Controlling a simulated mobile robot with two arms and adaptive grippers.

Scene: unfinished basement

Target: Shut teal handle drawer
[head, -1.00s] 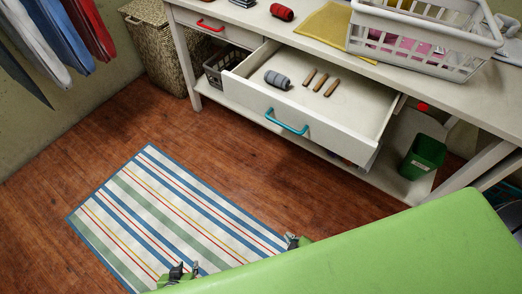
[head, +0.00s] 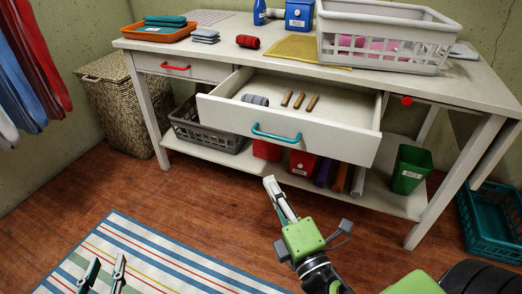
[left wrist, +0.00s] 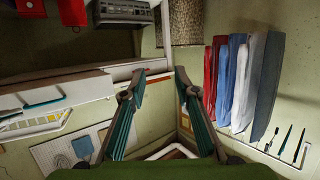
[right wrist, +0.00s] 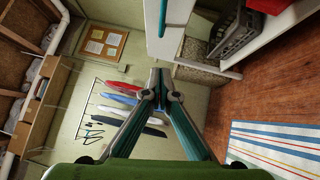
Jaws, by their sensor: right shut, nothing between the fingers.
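The teal handle (head: 276,133) is on the white front of a drawer (head: 225,115) that stands pulled out from the workbench. Inside the drawer lie a grey roll (head: 254,100) and several brown wooden pieces (head: 299,101). My right gripper (head: 269,181) is shut and empty, in front of and below the drawer front, apart from it. Its closed fingertips show in the right wrist view (right wrist: 160,76), with a teal bar near the top edge that looks like the handle. My left gripper (head: 103,264) is open and empty over the striped rug; its spread fingers show in the left wrist view (left wrist: 158,77).
A closed drawer with a red handle (head: 175,68) is left of the open one. A laundry basket (head: 385,50) stands on the bench top (head: 470,88). Crates and bins, including a green bin (head: 411,168), sit on the lower shelf.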

